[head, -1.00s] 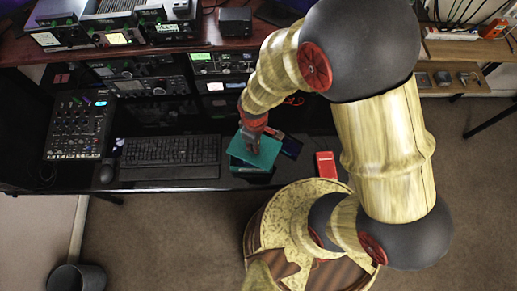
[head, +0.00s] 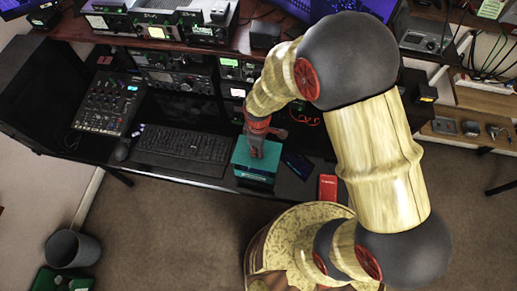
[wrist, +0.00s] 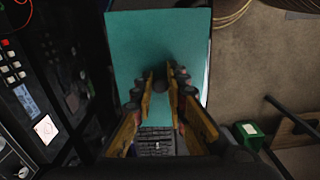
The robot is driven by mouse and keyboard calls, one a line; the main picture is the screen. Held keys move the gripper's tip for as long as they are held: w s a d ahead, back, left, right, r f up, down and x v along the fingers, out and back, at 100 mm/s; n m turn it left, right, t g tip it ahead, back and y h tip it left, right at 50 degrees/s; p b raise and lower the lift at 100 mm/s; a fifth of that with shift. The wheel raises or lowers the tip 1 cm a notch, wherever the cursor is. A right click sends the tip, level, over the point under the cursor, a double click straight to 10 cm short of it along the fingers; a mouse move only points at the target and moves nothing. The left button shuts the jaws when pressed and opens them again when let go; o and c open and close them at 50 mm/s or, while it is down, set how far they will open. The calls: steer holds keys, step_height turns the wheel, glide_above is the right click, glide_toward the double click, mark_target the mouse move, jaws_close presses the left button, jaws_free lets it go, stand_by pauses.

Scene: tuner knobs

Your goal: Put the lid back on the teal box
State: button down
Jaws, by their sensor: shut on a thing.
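The teal lid (head: 243,158) lies level over the teal box (head: 254,178) on the desk, right of the keyboard. From above its edges look close to lined up with the box. Whether it is fully seated cannot be told. My gripper (head: 257,152) is above the lid's middle, shut on its dark knob. In the wrist view the lid (wrist: 155,35) spreads out beyond the fingers (wrist: 160,82), which close around the knob (wrist: 159,76). The lid hides the box's inside; a thin dark strip shows along its right edge.
The keyboard (head: 183,146) lies left of the box. A dark flat item (head: 298,164) and a red case (head: 327,187) lie to its right. Radio gear (head: 178,73) stands behind. The desk's front edge is close to the box.

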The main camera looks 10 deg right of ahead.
steer(key=shift+f, duration=0.1)
steer(key=shift+f+b, duration=2.1)
steer(key=shift+f, duration=0.85)
steer(key=shift+f, duration=0.3)
steer(key=c, duration=1.7)
jaws_free()
step_height(320, 180, up, 12)
